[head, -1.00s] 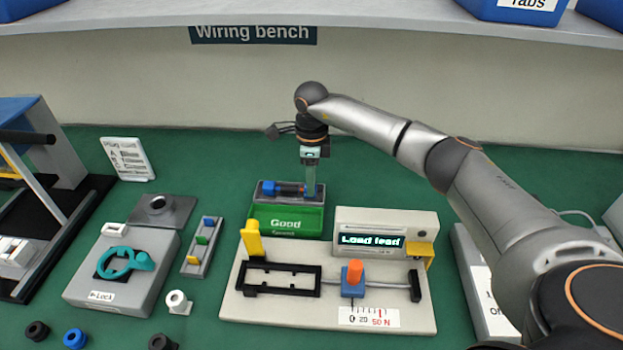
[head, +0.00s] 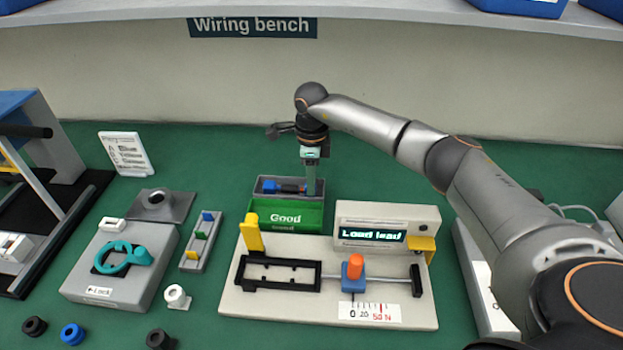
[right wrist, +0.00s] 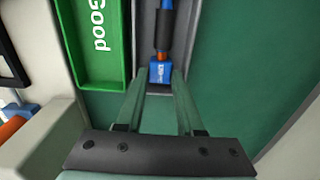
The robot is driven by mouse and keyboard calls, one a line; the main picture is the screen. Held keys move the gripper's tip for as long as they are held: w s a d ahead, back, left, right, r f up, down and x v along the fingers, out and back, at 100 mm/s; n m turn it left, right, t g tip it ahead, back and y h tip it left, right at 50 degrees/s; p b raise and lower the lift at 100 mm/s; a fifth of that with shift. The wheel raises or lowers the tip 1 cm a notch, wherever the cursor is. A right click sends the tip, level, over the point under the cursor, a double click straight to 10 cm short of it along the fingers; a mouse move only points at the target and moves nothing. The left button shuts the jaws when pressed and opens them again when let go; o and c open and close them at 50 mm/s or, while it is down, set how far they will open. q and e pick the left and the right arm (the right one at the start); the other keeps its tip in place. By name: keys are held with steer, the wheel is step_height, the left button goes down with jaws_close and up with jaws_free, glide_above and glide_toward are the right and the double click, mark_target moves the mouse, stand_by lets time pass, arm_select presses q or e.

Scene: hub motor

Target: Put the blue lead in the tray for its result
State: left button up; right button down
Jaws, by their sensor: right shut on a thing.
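The blue lead (head: 285,188) has blue ends and a dark middle. It lies lengthwise within the outline of a grey tray (head: 262,197), behind a green front (head: 285,219) marked "Good". My right gripper (head: 311,188) points down at the tray's right end and is shut on the lead's right end. In the right wrist view the lead's blue end (right wrist: 160,73) sits between the fingertips (right wrist: 160,88), between the grey walls. Whether the lead touches the tray floor cannot be told. My left gripper is not in view.
A tester (head: 300,308) with a "Load lead" display (head: 372,235) stands in front of the tray. A grey lock fixture (head: 85,275) and a small block rack (head: 190,258) are to the left. Loose rings lie front left. Green bench is free left of the tray.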

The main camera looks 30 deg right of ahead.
steer(key=shift+c, duration=2.3)
jaws_free()
step_height(320, 180, up, 13)
steer(key=shift+f, duration=0.2)
steer(key=shift+s+a+f, duration=0.1)
